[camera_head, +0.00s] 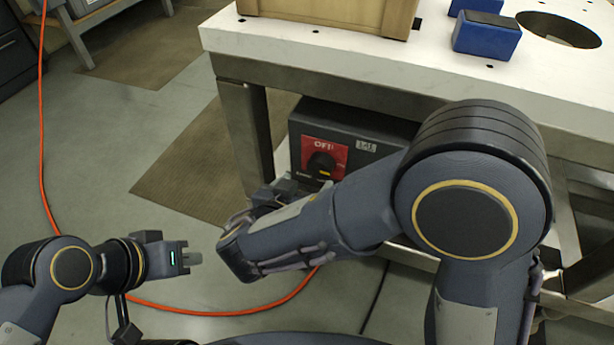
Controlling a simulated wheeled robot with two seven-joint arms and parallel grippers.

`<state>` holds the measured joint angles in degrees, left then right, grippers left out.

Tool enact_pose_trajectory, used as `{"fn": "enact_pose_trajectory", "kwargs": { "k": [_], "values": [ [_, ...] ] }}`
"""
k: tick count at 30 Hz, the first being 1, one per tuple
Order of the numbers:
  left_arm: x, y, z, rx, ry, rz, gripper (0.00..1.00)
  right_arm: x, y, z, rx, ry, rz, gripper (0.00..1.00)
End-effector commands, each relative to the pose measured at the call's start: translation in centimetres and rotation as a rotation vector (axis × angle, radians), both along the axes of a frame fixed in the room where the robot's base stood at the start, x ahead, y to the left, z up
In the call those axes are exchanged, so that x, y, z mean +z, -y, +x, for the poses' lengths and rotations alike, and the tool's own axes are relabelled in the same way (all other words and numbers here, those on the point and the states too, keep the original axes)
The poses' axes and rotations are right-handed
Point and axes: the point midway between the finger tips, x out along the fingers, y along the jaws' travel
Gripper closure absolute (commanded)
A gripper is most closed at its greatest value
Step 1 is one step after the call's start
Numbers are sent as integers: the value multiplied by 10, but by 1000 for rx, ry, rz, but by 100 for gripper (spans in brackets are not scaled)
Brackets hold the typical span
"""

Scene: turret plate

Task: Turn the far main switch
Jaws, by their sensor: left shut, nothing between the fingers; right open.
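A dark grey switch box (375,128) sits under the white table. Its front carries a red plate (325,148) with a black rotary knob (321,164) and the word OFF above it. A yellow mark shows just below the knob. My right arm crosses in front of the box and hides its lower right part. My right gripper (286,190) is open just below and left of the knob, partly hidden behind my own wrist; I cannot tell whether it touches the box. My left gripper (192,258) is shut and empty over the floor, well left of the box.
The white table (350,58) stands on metal legs (246,130) close to the box. On it are a wooden crate (330,12), blue blocks (486,38) and a round hole. An orange cable (42,130) runs along the floor. The floor at left is open, with brown mats (185,165).

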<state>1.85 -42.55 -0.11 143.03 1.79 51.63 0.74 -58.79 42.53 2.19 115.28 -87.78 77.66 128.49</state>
Motion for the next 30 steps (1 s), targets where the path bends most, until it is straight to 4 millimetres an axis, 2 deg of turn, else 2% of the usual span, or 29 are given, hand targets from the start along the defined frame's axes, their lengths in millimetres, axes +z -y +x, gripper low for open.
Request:
{"fn": "enact_pose_trajectory", "kwargs": {
  "k": [6,12,23,30],
  "values": [
    [-3,0,0,0,0,0,100,-14,14,31,-6,-3,-2,26],
    [-4,0,0,0,0,0,100,-23,22,53,-4,-4,0,26],
    [-5,0,0,0,0,0,100,-26,25,59,-2,-3,-1,26],
    [-5,0,0,0,0,0,100,-26,25,59,-2,-3,-1,55]
  ]
}}
